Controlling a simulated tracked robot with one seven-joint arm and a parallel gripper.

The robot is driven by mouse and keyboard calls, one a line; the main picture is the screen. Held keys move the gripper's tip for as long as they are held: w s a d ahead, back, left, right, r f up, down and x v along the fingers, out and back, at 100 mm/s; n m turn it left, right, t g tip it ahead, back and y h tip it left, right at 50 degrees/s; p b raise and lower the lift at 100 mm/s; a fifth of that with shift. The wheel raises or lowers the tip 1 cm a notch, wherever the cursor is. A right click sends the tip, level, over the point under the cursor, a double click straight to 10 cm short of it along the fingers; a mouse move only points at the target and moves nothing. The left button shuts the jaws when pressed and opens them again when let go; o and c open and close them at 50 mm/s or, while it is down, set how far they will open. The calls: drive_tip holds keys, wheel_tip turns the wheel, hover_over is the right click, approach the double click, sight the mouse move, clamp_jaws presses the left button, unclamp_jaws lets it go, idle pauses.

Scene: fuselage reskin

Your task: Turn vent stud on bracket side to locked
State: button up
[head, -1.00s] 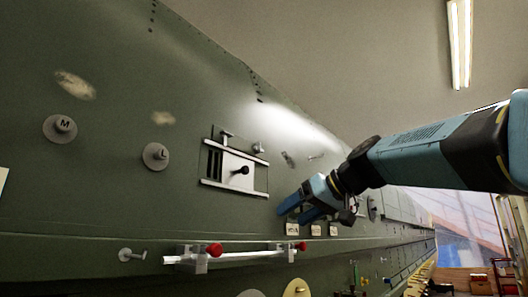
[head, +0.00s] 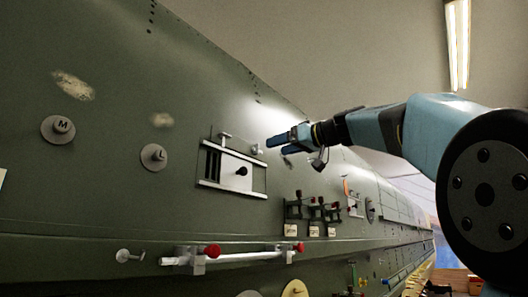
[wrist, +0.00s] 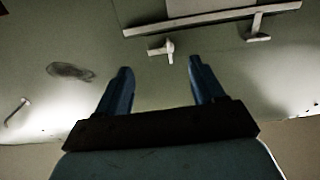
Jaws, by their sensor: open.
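The vent panel (head: 212,182) is a framed plate with dark slots and a black knob on the green fuselage skin. Two small pale T-handled studs sit above its upper rail. The right stud (head: 256,149), on the side of the brackets (head: 297,207), also shows in the wrist view (wrist: 162,48), ahead of the gap between my fingers. The left stud (head: 225,136) shows in the wrist view (wrist: 258,30) near the rail's end. My gripper (head: 277,146) is open and empty, just right of the right stud, apparently not touching it. Its lock state is unclear.
Round knobs M (head: 58,129) and L (head: 153,157) are on the skin at left. A handrail (head: 240,257) with red knobs runs below the vent. Bracket labels (head: 291,230) sit lower right. The skin above the studs is clear.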

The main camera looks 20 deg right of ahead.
sight(259, 150)
drive_tip(key=x, duration=0.6)
drive_tip(key=shift+w+a, duration=0.2)
drive_tip(key=shift+w, duration=0.05)
